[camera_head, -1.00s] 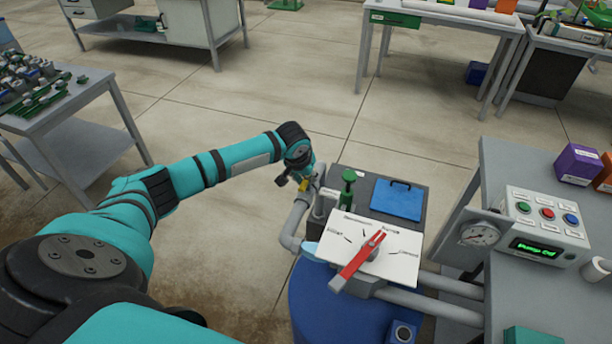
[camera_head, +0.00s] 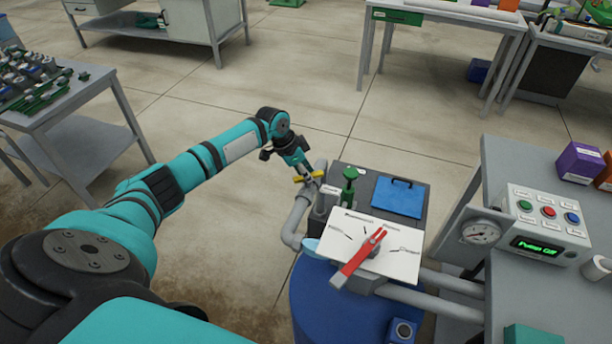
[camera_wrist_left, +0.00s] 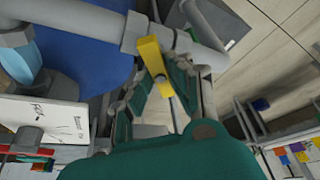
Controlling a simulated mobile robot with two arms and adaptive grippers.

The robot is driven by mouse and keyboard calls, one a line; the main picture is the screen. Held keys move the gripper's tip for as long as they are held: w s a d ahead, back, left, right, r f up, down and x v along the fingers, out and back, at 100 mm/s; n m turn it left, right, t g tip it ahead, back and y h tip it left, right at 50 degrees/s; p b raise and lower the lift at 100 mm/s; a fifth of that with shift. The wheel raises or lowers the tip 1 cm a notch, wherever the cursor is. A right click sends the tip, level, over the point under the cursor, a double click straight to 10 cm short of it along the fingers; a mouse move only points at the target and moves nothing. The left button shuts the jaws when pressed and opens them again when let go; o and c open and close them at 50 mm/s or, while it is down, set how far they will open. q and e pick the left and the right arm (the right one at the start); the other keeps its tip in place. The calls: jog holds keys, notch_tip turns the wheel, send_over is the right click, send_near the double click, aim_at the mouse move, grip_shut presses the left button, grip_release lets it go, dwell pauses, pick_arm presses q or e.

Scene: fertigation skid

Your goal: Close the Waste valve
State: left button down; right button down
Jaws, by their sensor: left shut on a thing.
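A yellow valve handle (camera_head: 310,177) sits on the grey pipe at the left of the skid; I read no label on it, so I cannot confirm it is the Waste valve. It lies crosswise over the pipe in the head view. My left gripper (camera_head: 302,172) is at this handle. In the left wrist view the handle (camera_wrist_left: 150,57) stands between the fingers of my left gripper (camera_wrist_left: 152,80), which is shut on it. The fingers partly hide it. My right gripper is not in view.
A red lever (camera_head: 357,254) on a white labelled plate (camera_head: 398,262) stands just right of the pipe, above a blue drum (camera_head: 318,306). A green-handled valve (camera_head: 349,186) and a blue lidded box (camera_head: 399,199) are close by. A control box (camera_head: 545,225) reads "Pump Off". Floor left of the skid is clear.

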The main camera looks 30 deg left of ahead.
pick_arm(q)
jog(key=m+b, duration=0.1)
jog(key=m, duration=0.1)
jog(key=m+g+h+b, duration=0.1)
jog(key=m+b, duration=0.3)
jog(key=shift+w+a+f+g, duration=0.15)
jog(key=shift+w+g, duration=0.1)
jog(key=shift+g, duration=0.15)
jog(key=shift+m+g+b, duration=0.4)
jog(key=shift+m+b, duration=0.45)
jog(key=shift+m, duration=0.25)
jog(key=shift+h, duration=0.3)
jog(key=c, duration=1.2)
grip_release()
jog(key=shift+c, duration=0.2)
jog(key=shift+r, duration=0.25)
jog(key=w+v, duration=0.1)
jog(key=v, duration=1)
jog(key=shift+s+a+r, duration=0.25)
jog(key=shift+s+r, duration=0.1)
jog(key=shift+s, duration=0.15)
